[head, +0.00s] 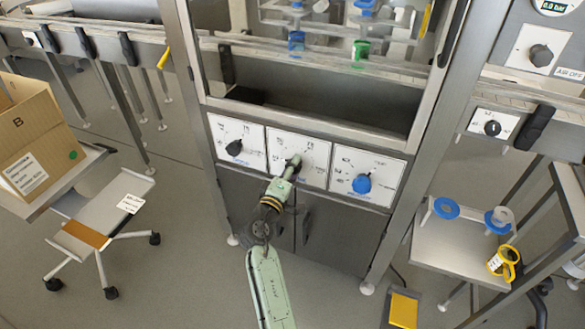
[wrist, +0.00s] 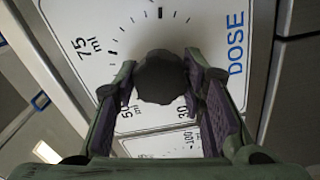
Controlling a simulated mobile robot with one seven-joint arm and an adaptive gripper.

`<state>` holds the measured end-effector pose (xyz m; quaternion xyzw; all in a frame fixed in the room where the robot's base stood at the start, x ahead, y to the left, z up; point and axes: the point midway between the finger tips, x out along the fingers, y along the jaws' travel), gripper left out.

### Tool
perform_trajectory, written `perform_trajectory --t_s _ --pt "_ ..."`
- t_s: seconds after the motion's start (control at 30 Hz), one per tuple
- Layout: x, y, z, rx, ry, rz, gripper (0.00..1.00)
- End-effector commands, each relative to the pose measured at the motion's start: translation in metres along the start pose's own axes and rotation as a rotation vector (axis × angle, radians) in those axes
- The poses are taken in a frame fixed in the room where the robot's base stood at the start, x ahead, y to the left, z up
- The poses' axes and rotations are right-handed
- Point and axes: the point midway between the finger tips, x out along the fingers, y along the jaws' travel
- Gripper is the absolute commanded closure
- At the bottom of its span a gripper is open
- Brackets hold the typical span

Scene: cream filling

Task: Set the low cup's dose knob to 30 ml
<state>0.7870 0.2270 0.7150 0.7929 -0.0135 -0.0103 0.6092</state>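In the head view three white dial panels sit side by side on the steel machine. My gripper (head: 291,165) is at the middle panel (head: 311,150) and covers most of its dark knob. In the wrist view the dark round knob (wrist: 160,78) stands between my two fingertips (wrist: 159,75). Its panel (wrist: 215,30) reads DOSE in blue, with 75 ml and a partly hidden 50 and 30. The fingers flank the knob closely; whether both press on it I cannot tell. The knob's pointer direction is unclear.
A black knob (head: 234,147) is on the left panel and a blue knob (head: 361,184) on the right one, both close to my gripper. Steel cabinet doors (head: 333,235) lie below. A glass-fronted chamber with blue and green nozzles (head: 361,50) is above.

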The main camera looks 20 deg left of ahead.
Motion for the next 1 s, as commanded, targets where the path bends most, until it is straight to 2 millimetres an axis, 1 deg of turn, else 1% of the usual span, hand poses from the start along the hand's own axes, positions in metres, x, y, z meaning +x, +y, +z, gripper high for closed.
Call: perform_trajectory --t_s 0.03,0.27,0.53,0.63,0.77,1.0 --pt "0.0 0.0 0.0 0.0 0.001 -0.001 0.59" --pt "0.0 0.0 0.0 0.001 0.0 0.0 0.43" --pt "0.0 0.0 0.0 0.001 0.0 0.0 0.43" --pt "-0.004 0.0 0.0 0.001 0.001 -0.001 0.43" --pt "-0.02 -0.001 0.0 0.002 0.001 -0.003 0.43" --pt "-0.072 -0.002 0.0 0.001 0.002 -0.004 0.43"
